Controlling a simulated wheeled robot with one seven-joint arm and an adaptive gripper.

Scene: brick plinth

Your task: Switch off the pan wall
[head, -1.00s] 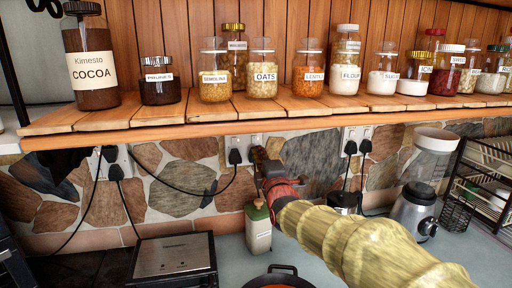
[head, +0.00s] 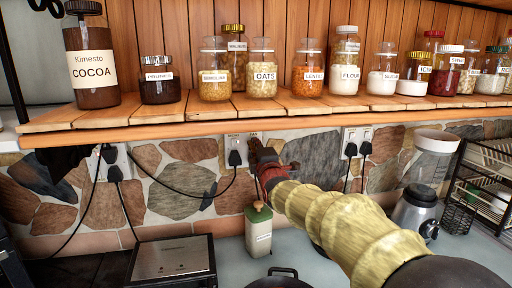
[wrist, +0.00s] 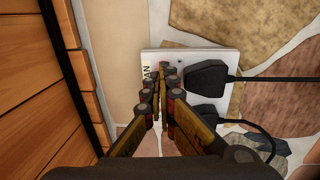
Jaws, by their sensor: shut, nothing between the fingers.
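A white double socket plate (head: 231,139) is on the stone wall under the shelf, left of my gripper. In the wrist view the plate (wrist: 205,55) carries a label, partly covered, ending in "AN". My gripper (wrist: 161,78) is shut and empty. Its fingertips are at the plate beside that label and hide the switch under them, so its position cannot be seen. My gripper (head: 255,147) also covers the plate's right part in the head view. A black pan (head: 280,279) at the bottom edge is dark inside.
Black plugs (wrist: 207,73) and their cables are just beside the fingertips. The wooden shelf (head: 200,130) with several jars overhangs the sockets. A bottle (head: 258,230) stands below my gripper; a blender (head: 415,205) stands to the right.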

